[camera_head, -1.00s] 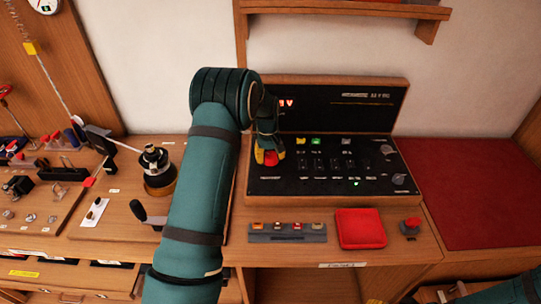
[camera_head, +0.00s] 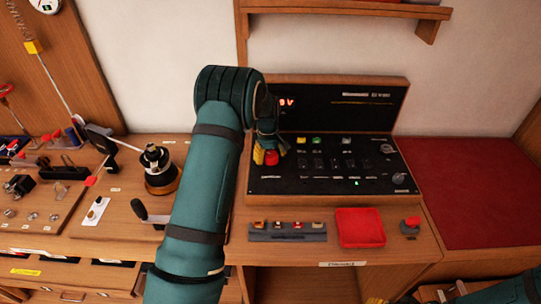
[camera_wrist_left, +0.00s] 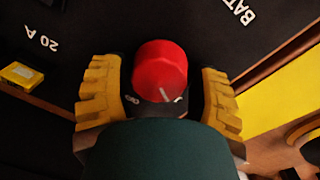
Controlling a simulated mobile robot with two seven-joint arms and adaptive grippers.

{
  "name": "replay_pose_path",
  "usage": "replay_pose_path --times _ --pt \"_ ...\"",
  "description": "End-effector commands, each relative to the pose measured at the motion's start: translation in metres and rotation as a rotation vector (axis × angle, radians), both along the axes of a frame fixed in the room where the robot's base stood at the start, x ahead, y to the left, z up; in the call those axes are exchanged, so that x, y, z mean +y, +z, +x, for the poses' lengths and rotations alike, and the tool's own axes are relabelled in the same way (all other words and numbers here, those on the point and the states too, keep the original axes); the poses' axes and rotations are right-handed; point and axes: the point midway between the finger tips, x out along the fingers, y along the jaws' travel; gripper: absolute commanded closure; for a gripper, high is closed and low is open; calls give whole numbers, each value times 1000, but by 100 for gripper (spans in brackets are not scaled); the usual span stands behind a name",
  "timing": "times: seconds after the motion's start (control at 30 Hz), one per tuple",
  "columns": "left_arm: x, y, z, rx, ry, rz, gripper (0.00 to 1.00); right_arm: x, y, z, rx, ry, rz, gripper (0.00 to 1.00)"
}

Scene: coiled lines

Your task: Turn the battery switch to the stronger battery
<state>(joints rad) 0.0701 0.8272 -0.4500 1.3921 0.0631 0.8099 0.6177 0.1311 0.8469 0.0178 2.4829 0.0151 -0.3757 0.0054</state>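The red battery switch knob (camera_head: 271,157) is on the lower left of the black switch panel (camera_head: 320,187). In the left wrist view the knob (camera_wrist_left: 159,68) has a white pointer line near its base, and part of the word "BAT" shows on the panel. My left gripper (camera_head: 266,156) is at the knob. Its yellow fingers stand on either side of the knob with dark gaps between, so it is open around it. A red display (camera_head: 287,103) shows a "V"; my arm hides the rest. My right gripper (camera_head: 447,292) shows only partly at the bottom right.
A red tray (camera_head: 360,241), a grey strip with several small pieces (camera_head: 287,237) and a red button (camera_head: 411,223) lie in front of the panel. A black and brass winch (camera_head: 158,170) stands left of my arm. The red mat (camera_head: 470,190) at right is clear.

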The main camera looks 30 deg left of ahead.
Motion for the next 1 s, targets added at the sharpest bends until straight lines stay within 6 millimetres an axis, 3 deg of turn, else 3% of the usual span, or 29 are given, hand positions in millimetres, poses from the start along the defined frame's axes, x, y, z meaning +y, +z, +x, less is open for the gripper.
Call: replay_pose_path --times 0.47,1.0 --pt "0 7 0 -2 -2 0 17 0 0 0 0 0 0 53" --pt "3 103 -5 -2 -1 0 17 0 0 0 0 0 0 53"
